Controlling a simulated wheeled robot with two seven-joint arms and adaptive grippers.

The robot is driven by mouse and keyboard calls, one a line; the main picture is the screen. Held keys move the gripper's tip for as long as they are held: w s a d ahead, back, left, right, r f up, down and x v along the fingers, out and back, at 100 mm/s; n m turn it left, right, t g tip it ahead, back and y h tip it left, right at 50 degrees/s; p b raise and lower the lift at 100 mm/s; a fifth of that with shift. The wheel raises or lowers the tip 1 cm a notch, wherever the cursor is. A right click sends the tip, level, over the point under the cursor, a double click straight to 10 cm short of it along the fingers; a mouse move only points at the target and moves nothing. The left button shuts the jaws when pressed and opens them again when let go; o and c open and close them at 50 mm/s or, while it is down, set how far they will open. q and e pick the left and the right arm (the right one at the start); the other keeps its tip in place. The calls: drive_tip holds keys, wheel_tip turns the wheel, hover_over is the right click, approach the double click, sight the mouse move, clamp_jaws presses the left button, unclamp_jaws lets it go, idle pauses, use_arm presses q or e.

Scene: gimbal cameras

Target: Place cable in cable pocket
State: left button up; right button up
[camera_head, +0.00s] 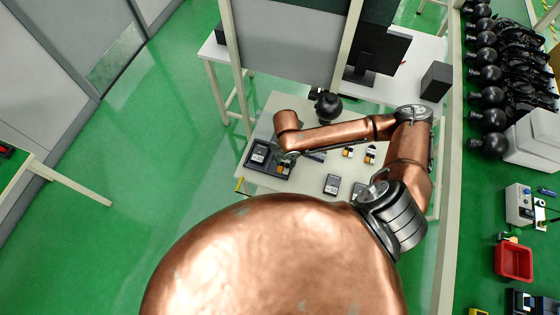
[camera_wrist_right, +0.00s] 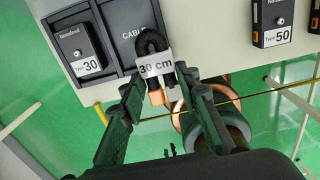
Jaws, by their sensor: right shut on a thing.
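The cable (camera_wrist_right: 151,42) is a black loop with a white "30 cm" label and copper-coloured ends. In the right wrist view it is at the lower right part of the compartment marked CABLE (camera_wrist_right: 118,18), the cable pocket, in a dark tray. It overlaps the pocket; I cannot tell whether it touches the floor. My right gripper (camera_wrist_right: 163,100) is shut on the cable, its dark fingers on either side of the lower end. In the head view my right gripper (camera_head: 287,156) is over the right part of the dark tray (camera_head: 257,155), largely hidden by its own arm. My left gripper is not in view.
The compartment left of the pocket holds a black "Type 30" box (camera_wrist_right: 82,50). A "Type 50" box (camera_wrist_right: 272,22) lies to the right on the pale table (camera_head: 305,186). More dark boxes (camera_head: 332,185) and small orange-and-black items (camera_head: 370,153) lie right of the tray.

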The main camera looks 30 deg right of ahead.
drive_tip(key=w+f, duration=0.4)
drive_tip(key=f, duration=0.1)
drive_tip(key=shift+w+d+f, duration=0.2)
drive_tip(key=shift+w+d, duration=0.05)
drive_tip(key=shift+w+f, duration=0.15)
drive_tip(key=shift+f, duration=1.65)
drive_tip(key=shift+f, duration=0.1)
drive_tip(key=o, duration=0.9)
drive_tip(key=shift+c, duration=0.2)
wheel_tip(320, 180, up, 12)
